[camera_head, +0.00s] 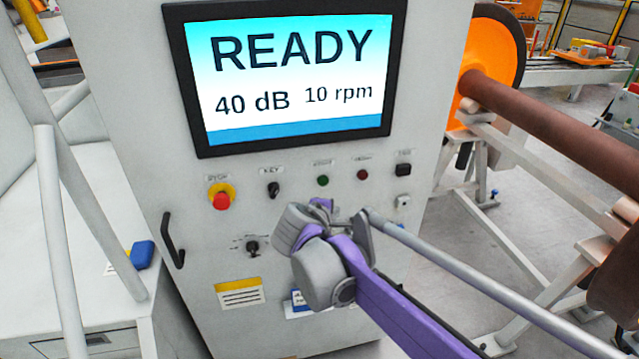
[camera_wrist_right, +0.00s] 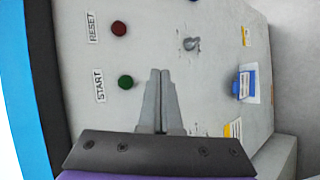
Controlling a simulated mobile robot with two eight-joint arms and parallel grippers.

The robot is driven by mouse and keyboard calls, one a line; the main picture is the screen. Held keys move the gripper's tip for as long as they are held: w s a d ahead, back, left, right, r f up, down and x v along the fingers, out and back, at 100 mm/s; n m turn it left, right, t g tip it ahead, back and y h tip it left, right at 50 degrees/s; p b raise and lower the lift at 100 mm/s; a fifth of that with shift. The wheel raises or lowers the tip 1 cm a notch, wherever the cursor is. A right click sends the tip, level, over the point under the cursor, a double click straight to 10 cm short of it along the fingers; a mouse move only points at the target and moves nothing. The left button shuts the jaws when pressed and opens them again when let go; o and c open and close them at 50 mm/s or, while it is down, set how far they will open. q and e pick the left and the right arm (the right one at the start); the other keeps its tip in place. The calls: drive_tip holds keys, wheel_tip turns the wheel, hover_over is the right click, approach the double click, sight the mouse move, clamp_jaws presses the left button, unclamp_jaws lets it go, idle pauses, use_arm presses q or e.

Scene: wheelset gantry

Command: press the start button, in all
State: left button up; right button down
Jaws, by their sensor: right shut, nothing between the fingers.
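The green start button (camera_head: 323,181) is on the cabinet front below the screen. It also shows in the right wrist view (camera_wrist_right: 126,82), beside its START label. My right gripper (camera_head: 322,207) is in front of the panel, below the button row; its fingers are mostly hidden by my wrist in the head view. In the right wrist view the fingers (camera_wrist_right: 160,73) are shut and empty, with their tips beside the start button in the picture and apart from it. My left gripper is not in view.
The screen (camera_head: 290,75) reads READY, 40 dB, 10 rpm. A red stop button (camera_head: 221,197), a key switch (camera_head: 273,188) and a dark red reset button (camera_head: 362,174) share the row. A black handle (camera_head: 173,240) sticks out at left. A brown axle (camera_head: 560,130) lies at right.

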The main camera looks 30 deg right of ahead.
approach(326, 185)
drive_tip(key=shift+s+f+x, duration=0.15)
drive_tip(key=shift+s+x, duration=0.05)
drive_tip(key=shift+x, duration=0.7)
drive_tip(key=shift+s+f+x, duration=0.1)
drive_tip(key=shift+s+x, duration=0.05)
drive_tip(key=shift+x, duration=0.75)
drive_tip(key=shift+s+f+x, duration=0.15)
drive_tip(key=shift+s+x, duration=0.05)
drive_tip(key=shift+x, duration=0.7)
drive_tip(key=shift+w+d+r, duration=0.1)
drive_tip(key=shift+d, duration=0.05)
drive_tip(key=shift+w+d, duration=0.1)
drive_tip(key=shift+w, duration=0.2)
drive_tip(key=shift+w, duration=0.4)
idle(0.7)
drive_tip(key=shift+s, duration=0.85)
drive_tip(key=shift+s+a, duration=0.25)
drive_tip(key=shift+s, duration=0.55)
drive_tip(key=shift+s+a, duration=0.25)
drive_tip(key=shift+s, duration=0.55)
drive_tip(key=shift+s+a, duration=0.25)
drive_tip(key=shift+s, duration=0.55)
